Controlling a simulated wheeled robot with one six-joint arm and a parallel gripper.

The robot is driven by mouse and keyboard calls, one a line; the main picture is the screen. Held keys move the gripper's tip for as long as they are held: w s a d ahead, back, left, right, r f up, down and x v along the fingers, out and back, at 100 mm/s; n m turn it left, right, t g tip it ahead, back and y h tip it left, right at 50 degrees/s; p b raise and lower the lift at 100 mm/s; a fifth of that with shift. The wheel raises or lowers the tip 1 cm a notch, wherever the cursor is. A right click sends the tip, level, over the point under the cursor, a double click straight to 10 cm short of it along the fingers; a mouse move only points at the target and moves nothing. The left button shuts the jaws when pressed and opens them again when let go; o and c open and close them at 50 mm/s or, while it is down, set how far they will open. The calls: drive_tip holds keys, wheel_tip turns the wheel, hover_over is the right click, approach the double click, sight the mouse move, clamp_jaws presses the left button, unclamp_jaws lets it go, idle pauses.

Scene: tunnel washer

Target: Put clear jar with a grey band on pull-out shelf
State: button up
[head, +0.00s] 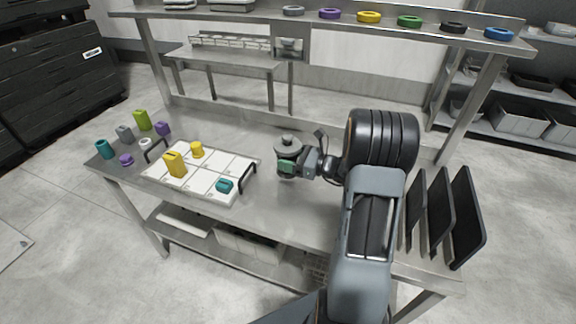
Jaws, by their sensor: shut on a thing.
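My gripper (287,167) is over the right-middle of the steel table, with greenish fingertips. It is shut on a grey, round-topped thing (288,143), which appears to be the clear jar with a grey band; the fingers and its small size hide much of it. It looks upright. I cannot tell whether its base touches the tabletop. I cannot pick out a pull-out shelf with certainty; a lower shelf (185,240) shows under the table, partly hidden by the tabletop and my arm.
A white sectioned tray (205,192) with black handles holds yellow and teal pieces, left of my gripper. Several coloured pieces stand at the table's left end. Black upright dividers (438,212) are at the right. An overhead shelf (330,19) carries coloured rings. Bare tabletop (290,205) lies between.

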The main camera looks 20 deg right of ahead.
drive_tip(key=shift+w+f, duration=0.25)
drive_tip(key=shift+f, duration=1.5)
drive_tip(key=o, duration=0.8)
drive_tip(key=shift+f, duration=0.15)
drive_tip(key=o, duration=0.5)
